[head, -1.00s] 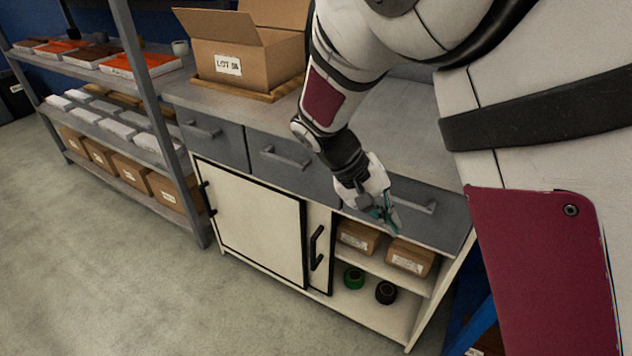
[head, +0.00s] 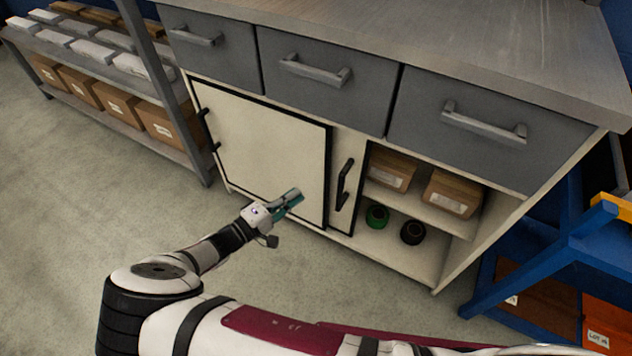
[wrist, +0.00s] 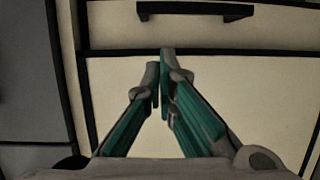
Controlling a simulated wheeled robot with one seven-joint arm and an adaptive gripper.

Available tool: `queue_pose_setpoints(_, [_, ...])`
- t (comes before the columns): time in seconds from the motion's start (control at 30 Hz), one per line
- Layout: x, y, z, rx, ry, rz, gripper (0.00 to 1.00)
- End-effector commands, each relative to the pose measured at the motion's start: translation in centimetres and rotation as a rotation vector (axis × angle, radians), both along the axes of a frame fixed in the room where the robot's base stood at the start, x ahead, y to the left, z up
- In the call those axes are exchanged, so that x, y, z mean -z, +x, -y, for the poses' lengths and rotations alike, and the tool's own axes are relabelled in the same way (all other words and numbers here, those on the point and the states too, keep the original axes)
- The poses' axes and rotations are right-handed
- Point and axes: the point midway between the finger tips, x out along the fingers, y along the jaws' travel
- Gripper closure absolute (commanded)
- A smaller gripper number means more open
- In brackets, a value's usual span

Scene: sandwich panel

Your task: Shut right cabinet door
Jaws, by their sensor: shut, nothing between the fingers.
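The right cabinet door (head: 346,150) is a cream sliding panel with a black upright handle (head: 343,185). It is mostly behind the left door (head: 265,150), with a narrow strip showing. The opening to its right is uncovered. My gripper (head: 294,197) is shut and empty, in front of the lower right part of the left door, left of the right door's handle. The wrist view is turned sideways. It shows the closed fingertips (wrist: 161,68) near the left door's black edge, with the right door's handle (wrist: 195,10) beyond. Contact with the door cannot be told.
Grey drawers (head: 325,85) with bar handles run above the doors. Inside the opening are boxes (head: 452,193) on a shelf, with green tape (head: 377,216) and black tape (head: 412,232) below. A shelving rack (head: 100,80) stands left, a blue frame (head: 535,265) right. Floor in front is clear.

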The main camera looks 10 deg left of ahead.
Motion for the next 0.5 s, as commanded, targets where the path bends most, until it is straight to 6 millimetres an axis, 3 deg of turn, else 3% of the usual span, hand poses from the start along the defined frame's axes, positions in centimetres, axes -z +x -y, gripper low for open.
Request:
queue_pose_setpoints(0.1, [1.8,-0.5,-1.0,-0.061,-0.025,0.032,1.0])
queue_pose_setpoints(0.27, [2.3,-0.2,-1.0,-0.079,-0.031,0.043,1.0])
queue_pose_setpoints(0.5, [2.3,2.8,1.1,-0.075,-0.032,0.043,1.0])
